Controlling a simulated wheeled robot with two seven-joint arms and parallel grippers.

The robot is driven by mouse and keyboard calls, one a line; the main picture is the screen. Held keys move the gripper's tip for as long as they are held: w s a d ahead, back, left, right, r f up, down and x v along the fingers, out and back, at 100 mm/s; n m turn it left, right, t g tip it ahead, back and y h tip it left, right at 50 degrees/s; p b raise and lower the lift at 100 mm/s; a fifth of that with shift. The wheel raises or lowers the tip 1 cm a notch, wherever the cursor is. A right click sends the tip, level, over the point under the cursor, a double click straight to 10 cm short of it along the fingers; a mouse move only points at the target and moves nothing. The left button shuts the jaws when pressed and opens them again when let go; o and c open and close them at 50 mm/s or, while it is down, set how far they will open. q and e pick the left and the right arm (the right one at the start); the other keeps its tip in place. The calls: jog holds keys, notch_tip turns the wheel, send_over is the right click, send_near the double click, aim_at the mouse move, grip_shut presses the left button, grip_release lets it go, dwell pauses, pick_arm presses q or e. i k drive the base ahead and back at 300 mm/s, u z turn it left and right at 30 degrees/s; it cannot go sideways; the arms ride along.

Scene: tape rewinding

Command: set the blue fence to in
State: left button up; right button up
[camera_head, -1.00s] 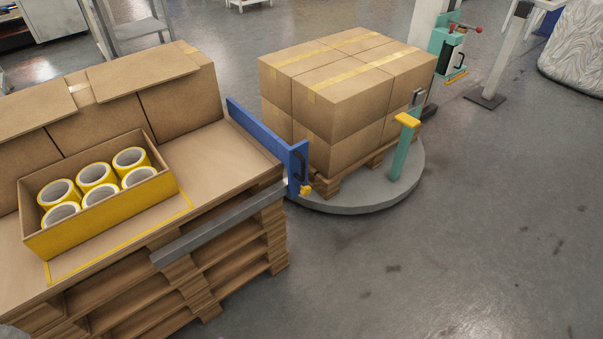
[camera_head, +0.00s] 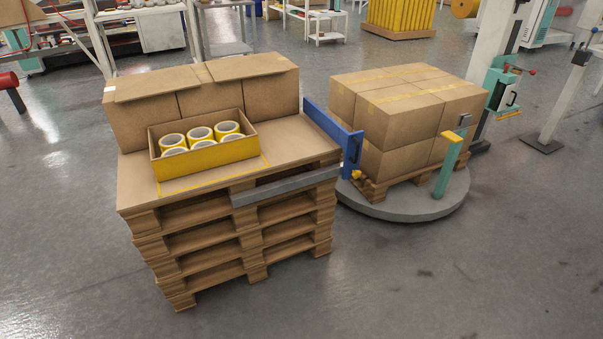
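The blue fence (camera_head: 328,129) is an upright board at the right edge of the pallet-stack table. It runs from the back toward the front, and its near end has a dark handle (camera_head: 355,149) and a small yellow knob (camera_head: 356,175). A grey metal bar (camera_head: 285,187) runs along the front edge of the table top, with its right end near the fence's foot. I cannot tell which setting the fence is in. Neither of my grippers shows in the head view.
An open carton (camera_head: 208,156) with several yellow tape rolls stands on the tabletop (camera_head: 133,175). Closed cartons (camera_head: 210,95) stand behind it. Right of the fence, stacked boxes (camera_head: 405,115) sit on a round grey turntable (camera_head: 410,207) with a teal post (camera_head: 449,167). The floor in front is clear.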

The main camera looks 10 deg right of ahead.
aim_at(352, 142)
jog(key=z, duration=1)
jog(key=i, duration=1)
jog(key=u, duration=0.15)
